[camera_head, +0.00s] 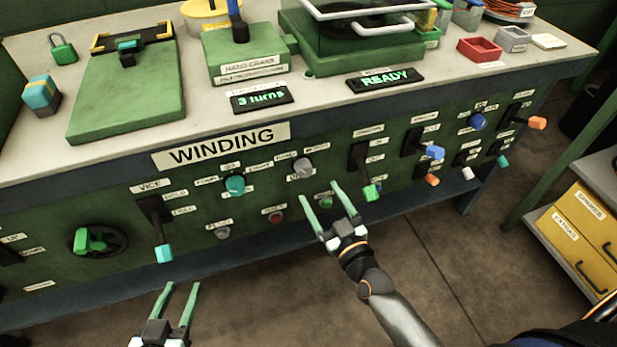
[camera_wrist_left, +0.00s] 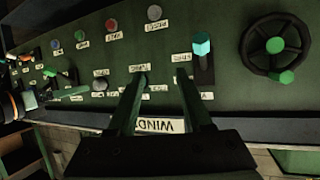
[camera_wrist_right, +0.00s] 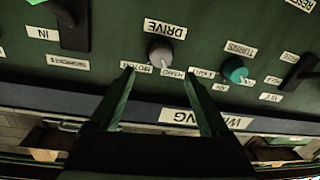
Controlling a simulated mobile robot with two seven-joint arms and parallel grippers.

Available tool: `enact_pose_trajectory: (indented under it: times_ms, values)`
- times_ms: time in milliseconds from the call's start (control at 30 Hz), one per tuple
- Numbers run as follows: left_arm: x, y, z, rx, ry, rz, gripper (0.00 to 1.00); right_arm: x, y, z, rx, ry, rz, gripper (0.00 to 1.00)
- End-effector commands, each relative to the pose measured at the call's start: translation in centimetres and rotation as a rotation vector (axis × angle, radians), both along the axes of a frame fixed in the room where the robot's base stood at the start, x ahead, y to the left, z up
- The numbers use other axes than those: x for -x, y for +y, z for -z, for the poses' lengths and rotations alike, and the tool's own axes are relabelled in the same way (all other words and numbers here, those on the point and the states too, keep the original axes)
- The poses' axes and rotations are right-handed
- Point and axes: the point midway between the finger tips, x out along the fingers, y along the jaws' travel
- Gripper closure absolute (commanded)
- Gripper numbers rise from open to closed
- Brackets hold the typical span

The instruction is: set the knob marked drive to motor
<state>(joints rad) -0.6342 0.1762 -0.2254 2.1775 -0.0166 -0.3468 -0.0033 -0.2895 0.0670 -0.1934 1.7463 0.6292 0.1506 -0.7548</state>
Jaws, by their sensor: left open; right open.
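The drive knob (camera_head: 303,167) is a round grey knob on the green front panel under the WINDING sign, with small labels above it. In the right wrist view the knob (camera_wrist_right: 160,55) appears upside down, with DRIVE on one side and MOTOR and HAND labels on the other. Which label it points at I cannot tell surely. My right gripper (camera_head: 322,193) is open and empty in front of the panel, apart from the knob. In its wrist view the knob lies just beyond and between the fingertips. My left gripper (camera_head: 182,290) is open and empty, low at the left.
A turquoise knob (camera_head: 235,184) is left of the drive knob, and a green-tipped lever (camera_head: 370,191) is at its right. A red button (camera_head: 275,217) and a green button (camera_head: 326,202) sit below. A turquoise-tipped lever (camera_head: 163,252) and handwheel (camera_head: 98,241) are further left.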

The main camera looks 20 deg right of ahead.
Motion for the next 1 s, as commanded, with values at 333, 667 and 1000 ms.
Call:
enact_pose_trajectory:
  times_ms: [333,667,1000]
  values:
    - [-2.2,0.0,-6.2,0.000,-0.271,0.020,0.50,-5.9,0.7,0.1,0.000,-0.001,0.001,0.20]
    - [-2.5,-0.1,-8.3,0.001,-0.349,0.028,0.50,-7.3,0.9,0.1,0.000,0.001,-0.001,0.20]
    - [-2.5,-0.1,-8.3,0.001,-0.349,0.028,0.50,-7.3,0.9,0.1,0.000,0.001,-0.001,0.37]
